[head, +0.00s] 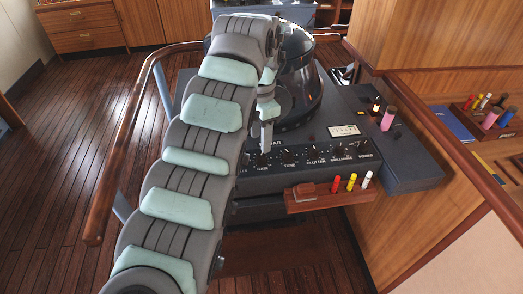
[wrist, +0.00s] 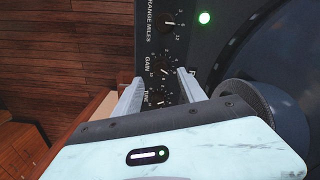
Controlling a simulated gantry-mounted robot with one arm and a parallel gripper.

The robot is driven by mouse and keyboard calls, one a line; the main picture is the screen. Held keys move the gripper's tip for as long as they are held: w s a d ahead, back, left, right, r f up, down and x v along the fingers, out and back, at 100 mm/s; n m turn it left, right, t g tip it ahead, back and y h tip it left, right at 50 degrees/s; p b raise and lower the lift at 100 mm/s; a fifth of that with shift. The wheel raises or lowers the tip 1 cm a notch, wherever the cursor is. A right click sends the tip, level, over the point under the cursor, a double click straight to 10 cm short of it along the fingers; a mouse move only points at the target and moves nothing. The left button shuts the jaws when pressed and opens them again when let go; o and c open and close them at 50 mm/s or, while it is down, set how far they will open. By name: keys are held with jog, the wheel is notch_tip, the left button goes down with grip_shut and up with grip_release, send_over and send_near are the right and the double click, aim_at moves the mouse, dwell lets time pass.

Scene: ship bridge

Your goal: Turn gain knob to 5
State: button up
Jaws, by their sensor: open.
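The gain knob (wrist: 164,70) is a small black dial with a pale pointer mark on the dark console panel, labelled GAIN. The number it points to is too small to read. My gripper (wrist: 161,77) is open, its two pale fingers pointing at the panel on either side of the line of the gain knob. I cannot tell whether the fingertips touch it. In the head view my gripper (head: 266,148) hangs down at the panel's GAIN label, and partly hides the gain knob there.
The range knob (wrist: 170,22) and tune knob (wrist: 160,98) flank the gain knob closely. More knobs, such as clutter (head: 315,153), run to the right. A wooden rack (head: 318,199) with coloured markers juts out below. A dark radar hood (head: 303,85) rises behind.

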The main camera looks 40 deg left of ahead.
aim_at(261, 155)
jog(key=shift+w+f+p, duration=0.1)
jog(key=shift+f+p, duration=0.75)
jog(key=shift+f, duration=2.3)
grip_shut()
